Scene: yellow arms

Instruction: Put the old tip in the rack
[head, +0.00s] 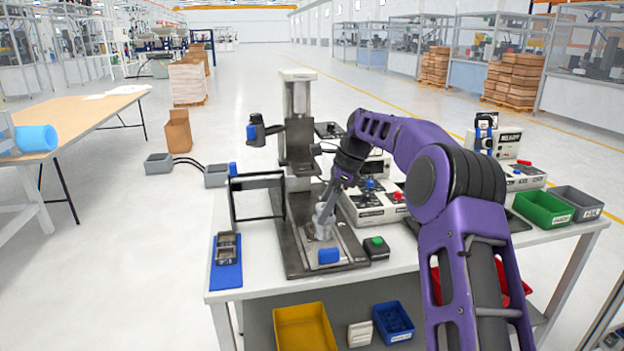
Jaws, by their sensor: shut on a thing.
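My purple arm reaches down to the left, and my gripper (325,207) is low over the dark base plate (296,262) of the bench machine. It is shut on a small grey piece that appears to be the old tip; its shape is hard to make out against the grey fixture (322,225) there. I cannot tell whether the piece still touches the fixture. A blue mat with a small grey holder (227,248), possibly the rack, lies at the table's front left corner, apart from my gripper.
The machine's grey column (299,120) and a black frame (256,183) stand left of my gripper. A blue block (328,256) and a green-button box (376,247) are close by. Control boxes (372,205) stand to the right. Green (543,209) and grey bins (577,203) are farther right.

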